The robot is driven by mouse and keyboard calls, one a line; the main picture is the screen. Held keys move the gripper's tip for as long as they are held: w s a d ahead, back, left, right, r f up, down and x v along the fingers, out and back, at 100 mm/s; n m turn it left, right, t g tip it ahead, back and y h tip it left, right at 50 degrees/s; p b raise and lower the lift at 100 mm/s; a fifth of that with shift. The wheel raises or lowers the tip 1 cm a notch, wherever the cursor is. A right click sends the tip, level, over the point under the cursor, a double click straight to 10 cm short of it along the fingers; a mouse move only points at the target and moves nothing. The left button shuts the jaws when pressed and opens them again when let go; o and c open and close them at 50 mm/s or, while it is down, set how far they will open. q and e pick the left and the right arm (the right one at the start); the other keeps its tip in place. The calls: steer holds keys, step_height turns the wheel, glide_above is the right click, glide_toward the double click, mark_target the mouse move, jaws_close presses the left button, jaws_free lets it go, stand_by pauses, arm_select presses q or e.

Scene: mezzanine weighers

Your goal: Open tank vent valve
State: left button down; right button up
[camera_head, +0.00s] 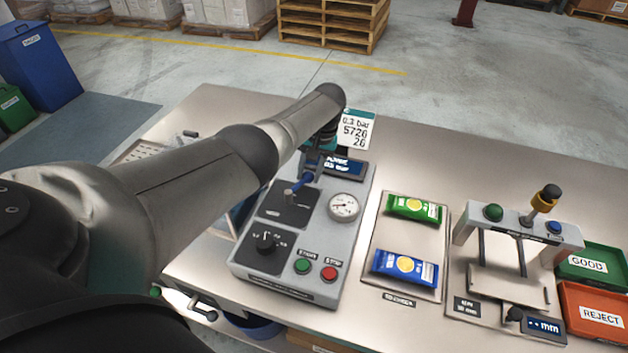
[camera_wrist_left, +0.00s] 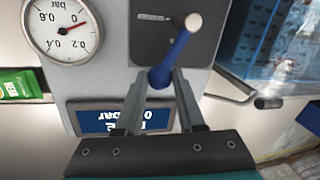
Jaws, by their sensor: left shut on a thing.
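The grey control panel (camera_head: 330,240) stands on the bench and carries the vent valve, a blue lever (camera_head: 299,185) on a dark square plate (camera_head: 284,213). In the left wrist view the lever (camera_wrist_left: 178,46) runs from a pale metal pivot (camera_wrist_left: 193,22) to a rounded blue end. My left gripper (camera_head: 308,172) is at the far end of the lever. In the wrist view its two fingers (camera_wrist_left: 164,76) are shut on the rounded end, one on each side. The panel's pressure gauge (camera_head: 344,207) also shows in the wrist view (camera_wrist_left: 65,28), with a red needle. My right gripper is out of view.
A black rotary knob (camera_head: 266,242), green button (camera_head: 303,266) and red button (camera_head: 329,273) sit nearer on the panel. A tray with green (camera_head: 414,209) and blue (camera_head: 405,266) packets lies to the right. Beyond it stands a gauge frame (camera_head: 520,233). A blue display (camera_wrist_left: 118,119) is partly behind my fingers.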

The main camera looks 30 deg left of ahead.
arm_select(q)
steer(key=a+n+b, duration=0.2)
steer(key=n, duration=0.1)
steer(key=shift+n+g, duration=0.3)
steer(key=shift+a+n+b, duration=0.4)
steer(key=shift+n+b, duration=0.1)
steer(key=shift+b, duration=0.05)
steer(key=shift+r, duration=0.1)
steer(key=c, duration=0.5)
jaws_free()
steer(key=shift+h, duration=0.3)
